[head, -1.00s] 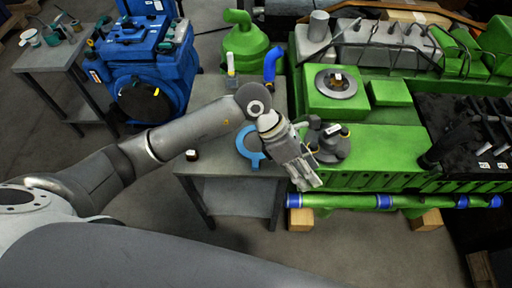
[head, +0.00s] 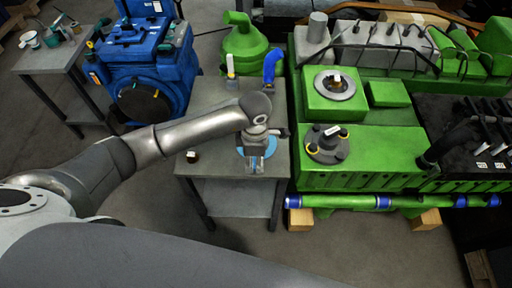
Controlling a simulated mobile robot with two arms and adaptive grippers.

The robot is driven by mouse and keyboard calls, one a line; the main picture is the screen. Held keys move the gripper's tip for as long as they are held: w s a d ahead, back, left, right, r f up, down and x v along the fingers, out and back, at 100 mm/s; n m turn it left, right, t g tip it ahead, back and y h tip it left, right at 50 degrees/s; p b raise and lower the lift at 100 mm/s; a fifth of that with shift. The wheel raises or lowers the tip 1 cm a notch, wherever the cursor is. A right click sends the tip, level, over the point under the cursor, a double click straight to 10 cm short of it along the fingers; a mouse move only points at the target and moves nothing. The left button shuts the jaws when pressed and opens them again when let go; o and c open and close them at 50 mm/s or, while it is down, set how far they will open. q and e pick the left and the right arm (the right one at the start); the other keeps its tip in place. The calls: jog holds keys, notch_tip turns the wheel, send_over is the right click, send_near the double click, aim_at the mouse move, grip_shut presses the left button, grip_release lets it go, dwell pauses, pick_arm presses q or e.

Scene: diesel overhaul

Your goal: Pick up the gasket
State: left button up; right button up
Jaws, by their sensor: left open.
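A flat blue ring, which looks like the gasket (head: 271,147), lies on the small grey table (head: 222,172) left of the green engine. My left gripper (head: 257,165) is over the ring with its fingers pointing down and hides much of its middle. The gripper is open. I cannot tell whether the fingers touch the ring. My right gripper is not in view.
The green engine (head: 385,150) stands close to the table's right side, with a dark grey flanged part (head: 326,145) on top. A blue elbow pipe (head: 271,68), a white-and-yellow bottle (head: 231,66) and a small dark item (head: 192,155) stand on the table.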

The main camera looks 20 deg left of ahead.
aim_at(255, 166)
pick_arm(q)
jog(key=f, duration=0.4)
jog(key=shift+w+p, duration=0.25)
jog(key=shift+p, duration=0.1)
grip_shut()
